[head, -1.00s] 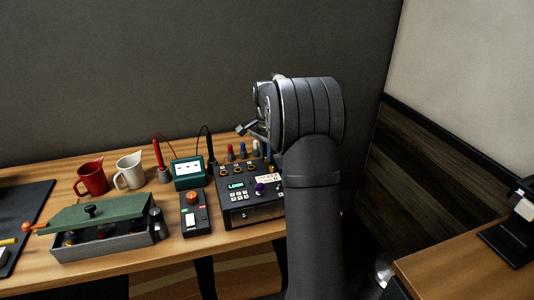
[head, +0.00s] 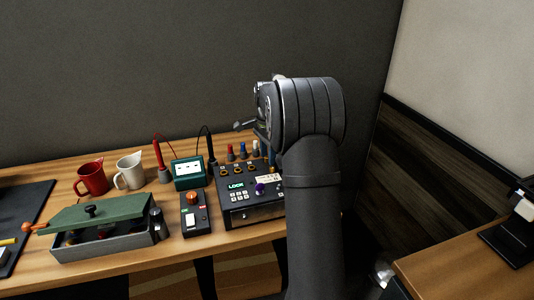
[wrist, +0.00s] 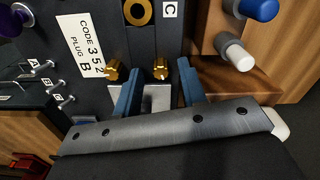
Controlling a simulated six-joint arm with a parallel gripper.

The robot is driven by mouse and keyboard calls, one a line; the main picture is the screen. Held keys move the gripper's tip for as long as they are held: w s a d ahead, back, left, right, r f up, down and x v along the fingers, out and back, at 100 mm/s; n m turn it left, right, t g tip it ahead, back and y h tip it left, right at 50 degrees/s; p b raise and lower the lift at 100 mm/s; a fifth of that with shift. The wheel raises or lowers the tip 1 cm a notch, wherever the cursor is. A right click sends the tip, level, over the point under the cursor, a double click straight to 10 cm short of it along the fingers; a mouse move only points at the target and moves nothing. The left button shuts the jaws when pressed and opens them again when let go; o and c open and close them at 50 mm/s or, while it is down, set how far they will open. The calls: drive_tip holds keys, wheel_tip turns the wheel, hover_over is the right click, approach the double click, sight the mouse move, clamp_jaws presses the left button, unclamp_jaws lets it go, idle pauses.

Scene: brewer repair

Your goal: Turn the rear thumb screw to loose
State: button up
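Two gold thumb screws show in the wrist view, on the dark face of the control box (head: 232,208). One screw (wrist: 160,68) lies in the gap between the blue fingertips; the other screw (wrist: 113,70) is just left of the left finger. I cannot tell which is the rear one. My gripper (wrist: 160,72) is open, with a finger on each side of the right-hand screw and no clear contact. In the head view, my arm hides the box's right end and most of the gripper.
A white label (wrist: 84,45) reads "CODE 352 PLUG B". Blue (wrist: 258,8) and white (wrist: 236,55) plugs stand right of the fingers. A switch box (head: 195,214), green meter (head: 188,173) and green-lidded tray (head: 100,245) stand to the left on the bench.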

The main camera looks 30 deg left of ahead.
sight(267, 157)
drive_tip(key=shift+m, duration=0.9)
drive_tip(key=shift+r+m, duration=0.4)
wheel_tip(267, 157, up, 17)
drive_tip(key=s+d+t+y, duration=0.1)
drive_tip(key=s+d+y, duration=0.1)
drive_tip(key=d+y, duration=0.2)
drive_tip(key=d, duration=0.3)
drive_tip(key=shift+d+f, duration=0.2)
drive_tip(key=shift+f, duration=0.1)
drive_tip(key=w+f+m+g, duration=0.2)
drive_tip(key=w+m, duration=0.2)
drive_tip(key=m, duration=0.1)
drive_tip(key=x, duration=1.1)
drive_tip(key=a+x, duration=0.1)
drive_tip(key=x, duration=0.5)
drive_tip(key=shift+s+a+r, duration=0.1)
drive_tip(key=shift+s+r, duration=0.1)
drive_tip(key=shift+r, duration=0.1)
